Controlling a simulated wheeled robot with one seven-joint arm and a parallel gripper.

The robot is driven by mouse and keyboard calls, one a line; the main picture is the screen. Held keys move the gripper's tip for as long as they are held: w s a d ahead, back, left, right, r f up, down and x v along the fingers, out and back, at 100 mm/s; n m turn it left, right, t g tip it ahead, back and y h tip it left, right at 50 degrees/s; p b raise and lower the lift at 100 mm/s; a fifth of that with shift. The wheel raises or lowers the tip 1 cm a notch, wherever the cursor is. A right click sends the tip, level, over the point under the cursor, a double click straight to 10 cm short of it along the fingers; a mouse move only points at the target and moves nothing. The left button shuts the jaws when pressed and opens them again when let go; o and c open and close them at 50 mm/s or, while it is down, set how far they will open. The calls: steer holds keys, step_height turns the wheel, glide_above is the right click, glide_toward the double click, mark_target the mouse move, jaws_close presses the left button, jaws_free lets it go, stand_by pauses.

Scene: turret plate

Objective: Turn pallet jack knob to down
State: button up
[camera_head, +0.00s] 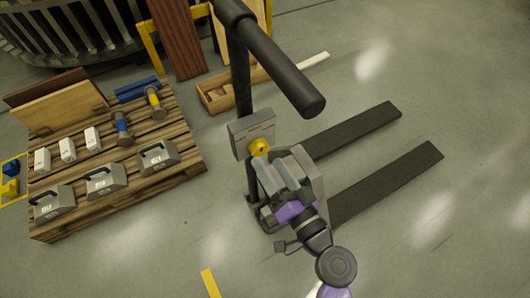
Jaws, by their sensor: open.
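The pallet jack has a dark handle (270,58), a pole and two dark forks (388,184) on the floor. A grey plate (243,130) on the pole carries a small yellow knob (259,147). The knob's pointing direction is too small to tell. My gripper (278,166) is open just below and to the right of the knob, with its grey fingers toward it. I cannot tell whether they touch it. My gripper and wrist hide part of the jack's lower body.
A wooden pallet (190,150) at the left holds grey weights, white boxes and blue and yellow tools. A wooden crate (222,92) and leaning boards stand behind the jack. A yellow floor stripe (210,284) lies at the bottom. The floor at right is clear.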

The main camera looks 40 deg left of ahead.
mark_target(262, 152)
steer(key=shift+x, duration=1.85)
steer(key=c, duration=1.4)
steer(key=shift+o, duration=0.2)
steer(key=shift+m, duration=0.3)
steer(key=m, duration=0.4)
steer(key=shift+b, duration=0.4)
steer(key=m, duration=0.5)
steer(key=shift+m, duration=0.4)
